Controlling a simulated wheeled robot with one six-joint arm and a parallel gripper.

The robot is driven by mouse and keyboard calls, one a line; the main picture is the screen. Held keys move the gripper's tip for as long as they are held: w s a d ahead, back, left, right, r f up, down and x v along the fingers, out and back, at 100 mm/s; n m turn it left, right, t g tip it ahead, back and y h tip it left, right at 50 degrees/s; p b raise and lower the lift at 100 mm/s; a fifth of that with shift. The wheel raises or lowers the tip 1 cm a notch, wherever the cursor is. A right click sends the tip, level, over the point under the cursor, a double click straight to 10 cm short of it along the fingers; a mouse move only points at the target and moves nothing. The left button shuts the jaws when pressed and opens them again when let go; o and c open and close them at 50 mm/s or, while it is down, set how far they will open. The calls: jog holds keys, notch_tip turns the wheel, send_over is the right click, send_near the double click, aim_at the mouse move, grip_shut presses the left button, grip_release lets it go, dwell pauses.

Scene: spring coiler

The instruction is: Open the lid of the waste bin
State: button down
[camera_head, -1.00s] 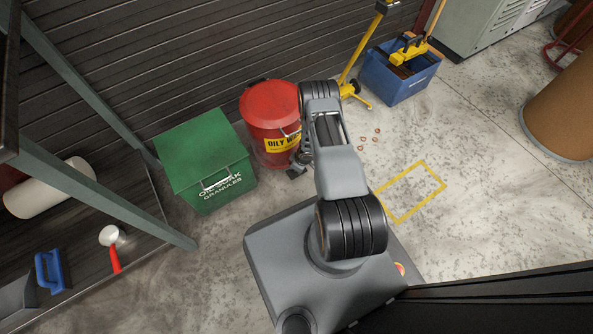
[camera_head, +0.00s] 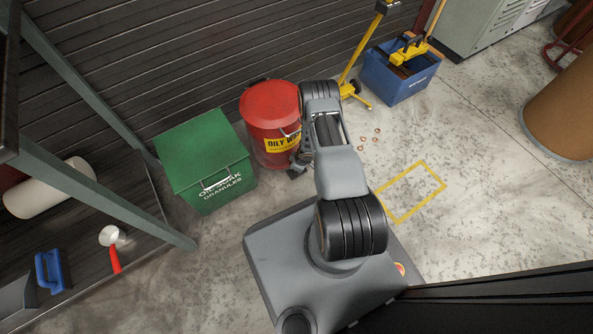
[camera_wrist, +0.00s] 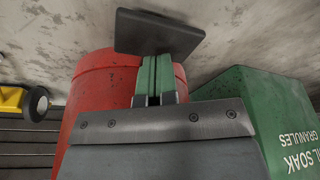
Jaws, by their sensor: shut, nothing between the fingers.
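The waste bin (camera_head: 264,121) is a red drum with a yellow oily-waste label, standing against the wall in the head view. Its round red lid (camera_head: 268,102) lies shut on top. My gripper (camera_head: 296,172) is low at the bin's front right, partly hidden by my arm. In the wrist view the red bin (camera_wrist: 92,88) fills the area behind my gripper (camera_wrist: 158,60). Its green-padded fingers are shut together and empty. Their tips overlap a flat dark plate, seemingly the bin's pedal (camera_wrist: 160,27); I cannot tell whether they touch it.
A green oil-soak granules box (camera_head: 206,165) stands close left of the bin. A yellow wheeled trolley (camera_head: 356,70) and a blue crate (camera_head: 402,82) are to the right. Small copper-coloured rings (camera_head: 364,139) lie on the floor. The yellow-marked floor square (camera_head: 409,191) is empty.

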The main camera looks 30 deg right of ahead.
jog(key=shift+s+b+x, duration=0.1)
jog(key=shift+b+x, duration=0.45)
jog(key=shift+x, duration=0.05)
jog(key=shift+s+b+x, duration=0.15)
jog(key=shift+b+x, duration=0.35)
jog(key=shift+x, duration=0.1)
jog(key=shift+d+f, duration=0.15)
jog(key=shift+f, duration=1.1)
jog(key=shift+r, duration=0.15)
jog(key=p+v, duration=0.6)
jog(key=shift+s+a+r, duration=0.1)
jog(key=shift+s+a, duration=0.2)
jog(key=shift+s, duration=0.1)
